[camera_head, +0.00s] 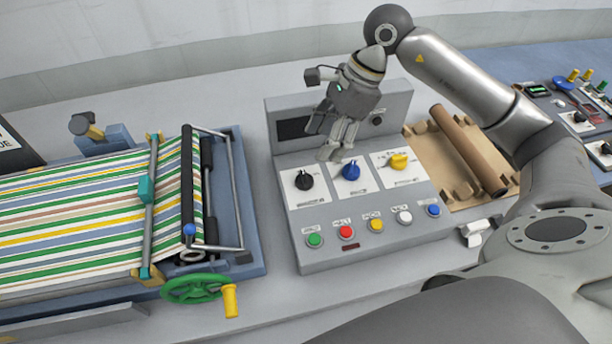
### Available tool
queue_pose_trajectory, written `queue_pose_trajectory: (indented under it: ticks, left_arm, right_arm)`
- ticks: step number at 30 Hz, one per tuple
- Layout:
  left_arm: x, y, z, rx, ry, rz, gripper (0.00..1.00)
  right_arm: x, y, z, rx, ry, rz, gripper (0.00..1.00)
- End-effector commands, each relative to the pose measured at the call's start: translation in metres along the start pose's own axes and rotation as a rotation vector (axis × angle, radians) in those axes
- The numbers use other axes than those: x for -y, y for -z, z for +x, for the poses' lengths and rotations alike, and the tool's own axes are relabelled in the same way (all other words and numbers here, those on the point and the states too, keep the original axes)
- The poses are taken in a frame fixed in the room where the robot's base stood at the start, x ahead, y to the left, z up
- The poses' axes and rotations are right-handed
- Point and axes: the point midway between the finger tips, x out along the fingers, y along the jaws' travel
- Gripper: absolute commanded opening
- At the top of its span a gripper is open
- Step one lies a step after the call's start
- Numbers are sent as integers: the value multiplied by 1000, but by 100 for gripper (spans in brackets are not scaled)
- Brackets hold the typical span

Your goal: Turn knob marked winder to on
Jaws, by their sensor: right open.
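The grey control panel (373,229) stands in the middle of the table. It carries three knobs: a black knob (304,181) on the left, a blue knob (350,170) in the middle and a yellow knob (398,161) on the right. Each sits on a white plate with print too small to read, so I cannot tell which is marked winder. My right gripper (331,152) is open and empty. It points down and appears above the panel, near the black and blue knobs, and covers part of the dark display (291,128). My left gripper is not in view.
Several coloured buttons (375,224) line the panel's lower front. A striped-fabric roller machine (90,210) with a green handwheel (193,289) stands on the left. A brown roll (468,150) lies on a cardboard-coloured tray (424,147) on the right. My right arm spans the right side.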

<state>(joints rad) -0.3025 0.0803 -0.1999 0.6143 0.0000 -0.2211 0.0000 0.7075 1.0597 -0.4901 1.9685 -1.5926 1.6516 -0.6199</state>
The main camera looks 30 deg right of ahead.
Motion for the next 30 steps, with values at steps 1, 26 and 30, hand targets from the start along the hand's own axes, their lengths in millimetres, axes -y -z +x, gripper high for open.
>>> queue_pose_trajectory:
  ticks: [1, 26, 30]
  left_arm:
    - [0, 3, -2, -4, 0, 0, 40]
    - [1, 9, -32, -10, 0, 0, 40]
    - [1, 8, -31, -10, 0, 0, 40]
  right_arm:
    - [0, 0, 4, -1, -3, 0, 57]
    - [0, 0, 104, 0, 0, 0, 57]
    - [0, 0, 104, 0, 0, 0, 57]
